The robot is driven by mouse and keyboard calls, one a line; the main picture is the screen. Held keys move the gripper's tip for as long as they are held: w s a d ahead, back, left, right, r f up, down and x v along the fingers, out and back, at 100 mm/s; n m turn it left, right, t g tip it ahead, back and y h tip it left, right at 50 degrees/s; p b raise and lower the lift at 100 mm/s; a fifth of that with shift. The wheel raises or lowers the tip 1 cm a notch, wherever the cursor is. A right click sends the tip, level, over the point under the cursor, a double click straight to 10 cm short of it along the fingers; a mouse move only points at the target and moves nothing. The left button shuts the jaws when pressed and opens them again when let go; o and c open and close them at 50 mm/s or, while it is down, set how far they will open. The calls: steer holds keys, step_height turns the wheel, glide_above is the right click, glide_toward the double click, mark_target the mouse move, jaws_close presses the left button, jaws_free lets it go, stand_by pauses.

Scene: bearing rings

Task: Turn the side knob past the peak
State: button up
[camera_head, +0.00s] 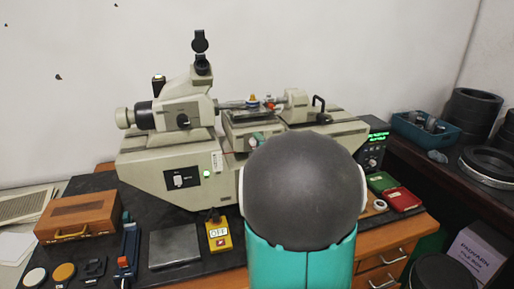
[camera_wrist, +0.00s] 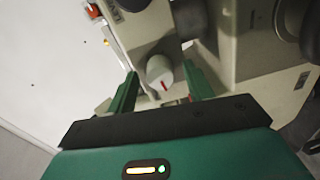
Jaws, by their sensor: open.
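The side knob (camera_wrist: 158,72) is a pale grey round knob with a red mark on its face, in the upper middle of the wrist view. My gripper (camera_wrist: 160,78) is open, with one green finger to the left of the knob and one to the right. The fingertips reach about level with the knob; I cannot tell whether either touches it. The knob sits on the beige measuring machine (camera_head: 180,165), which stands on the bench in the head view. My own arm hides part of the machine's front there.
A display box with green digits (camera_head: 373,145) stands right of the machine. A wooden case (camera_head: 80,217), a dark plate (camera_head: 174,246) and a yellow box (camera_head: 219,236) lie on the bench's left side. A blue bin (camera_head: 425,133) and black rings (camera_head: 472,110) are at the right.

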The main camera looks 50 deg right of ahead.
steer(key=shift+s, duration=0.1)
steer(key=v, duration=1.3)
steer(key=shift+s+a, duration=0.2)
steer(key=shift+s, duration=0.05)
